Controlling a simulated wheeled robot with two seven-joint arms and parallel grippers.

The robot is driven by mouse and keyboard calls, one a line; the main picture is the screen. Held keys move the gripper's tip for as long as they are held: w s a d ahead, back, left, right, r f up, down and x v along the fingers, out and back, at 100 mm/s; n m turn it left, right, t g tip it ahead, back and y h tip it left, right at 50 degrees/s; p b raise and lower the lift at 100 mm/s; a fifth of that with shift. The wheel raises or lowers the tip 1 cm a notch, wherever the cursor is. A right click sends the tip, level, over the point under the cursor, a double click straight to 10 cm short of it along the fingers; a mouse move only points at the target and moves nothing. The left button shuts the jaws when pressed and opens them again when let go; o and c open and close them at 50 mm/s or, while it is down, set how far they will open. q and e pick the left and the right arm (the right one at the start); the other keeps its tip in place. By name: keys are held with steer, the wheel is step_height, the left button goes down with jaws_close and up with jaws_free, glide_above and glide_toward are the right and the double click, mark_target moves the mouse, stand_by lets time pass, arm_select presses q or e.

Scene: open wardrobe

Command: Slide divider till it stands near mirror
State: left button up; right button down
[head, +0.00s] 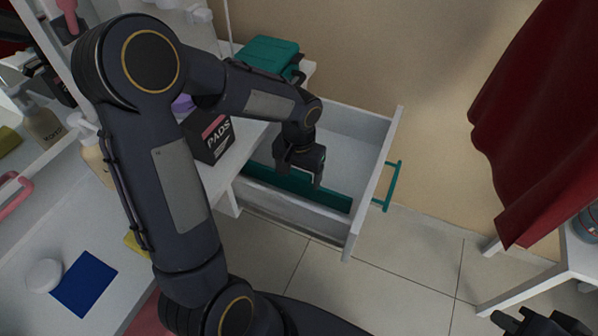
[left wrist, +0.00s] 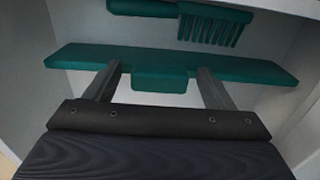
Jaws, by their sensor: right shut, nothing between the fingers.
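The teal divider (head: 332,199) is a long strip standing in the open drawer, close to the drawer's near side wall in the head view. In the left wrist view the divider (left wrist: 255,70) crosses the picture and has a small tab (left wrist: 160,79) at its middle. My left gripper (head: 301,178) points down into the drawer at the divider. Its two fingers are apart, one on each side of the tab, with a gap on both sides. My right gripper (head: 540,324) is at the bottom right corner, away from the drawer, partly cut off. I cannot make out a mirror.
The white drawer (head: 376,185) is pulled out and has a teal handle (head: 393,186). A teal comb (left wrist: 215,25) lies beyond the divider. A black pads box (head: 213,138) stands on the shelf beside the drawer. A red cloth (head: 535,120) hangs at right.

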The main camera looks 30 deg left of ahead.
arm_select(q)
step_height(320, 180, up, 8)
steer(key=shift+f+p, duration=0.1)
steer(key=shift+p, duration=0.9)
steer(key=s+d+r+n+t+h, duration=0.1)
steer(key=s+d+r+t+h, duration=0.15)
steer(key=s, duration=0.65)
steer(key=s+d+r+t+h, duration=0.1)
steer(key=s+r+t, duration=0.25)
steer(key=s, duration=0.55)
step_height(320, 180, up, 17)
steer(key=p, duration=1.6)
steer(key=shift+a+f, duration=0.15)
steer(key=shift+f, duration=0.05)
steer(key=shift+w, duration=0.1)
steer(key=shift+c, duration=0.2)
